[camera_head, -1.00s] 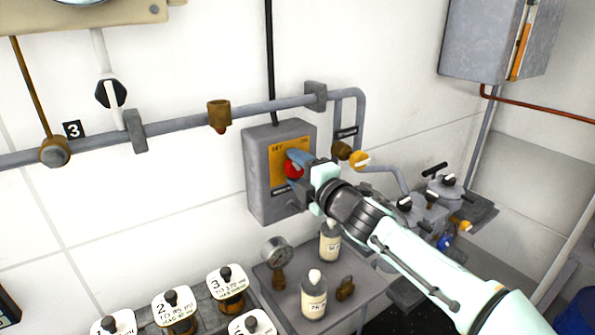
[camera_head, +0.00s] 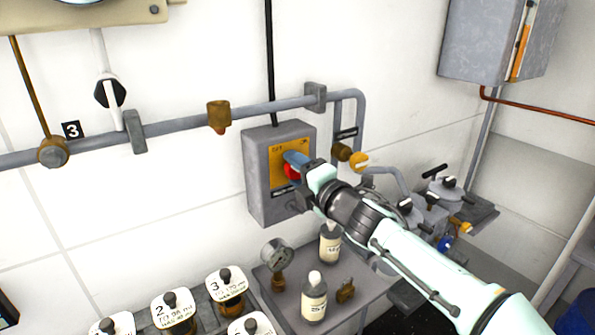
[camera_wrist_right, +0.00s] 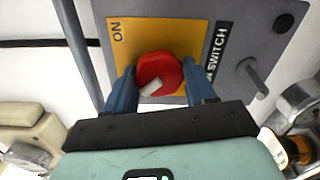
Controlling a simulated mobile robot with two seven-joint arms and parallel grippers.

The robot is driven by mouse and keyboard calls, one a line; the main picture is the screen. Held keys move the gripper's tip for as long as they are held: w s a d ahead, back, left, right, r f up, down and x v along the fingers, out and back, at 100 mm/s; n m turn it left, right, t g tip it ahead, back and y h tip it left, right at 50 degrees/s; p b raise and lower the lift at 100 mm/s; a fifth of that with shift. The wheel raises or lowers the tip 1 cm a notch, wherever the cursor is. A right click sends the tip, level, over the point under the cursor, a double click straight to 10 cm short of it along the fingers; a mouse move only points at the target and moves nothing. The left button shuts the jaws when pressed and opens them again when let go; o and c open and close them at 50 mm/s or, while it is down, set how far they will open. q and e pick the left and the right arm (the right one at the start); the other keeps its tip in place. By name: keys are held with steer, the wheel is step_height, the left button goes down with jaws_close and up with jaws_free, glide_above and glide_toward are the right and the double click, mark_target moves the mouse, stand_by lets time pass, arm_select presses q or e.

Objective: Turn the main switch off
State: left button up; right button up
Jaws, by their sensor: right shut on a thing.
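The main switch is a grey wall box (camera_head: 257,181) with a yellow plate (camera_head: 277,180) and a red knob (camera_head: 290,172). In the right wrist view the red knob (camera_wrist_right: 158,72) sits between the blue fingers of my right gripper (camera_wrist_right: 162,85). The gripper is shut on it. The knob's white mark slants toward the lower left, away from the ON label (camera_wrist_right: 117,31). The plate's lower left part is hidden behind the gripper. In the head view my right gripper (camera_head: 297,165) covers part of the plate. My left gripper is not in view.
A grey pipe (camera_head: 175,124) runs along the wall above the box. Bottles (camera_head: 314,299) and a gauge (camera_head: 277,254) stand on a shelf below. Valves (camera_head: 440,190) are to the right. Numbered labelled knobs (camera_head: 172,305) are at the lower left.

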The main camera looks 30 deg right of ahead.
steer(key=o, duration=1)
steer(key=shift+s, duration=0.1)
steer(key=shift+s, duration=0.4)
steer(key=s, duration=1.2)
steer(key=shift+s+d+p, duration=0.2)
steer(key=shift+d+p, duration=0.25)
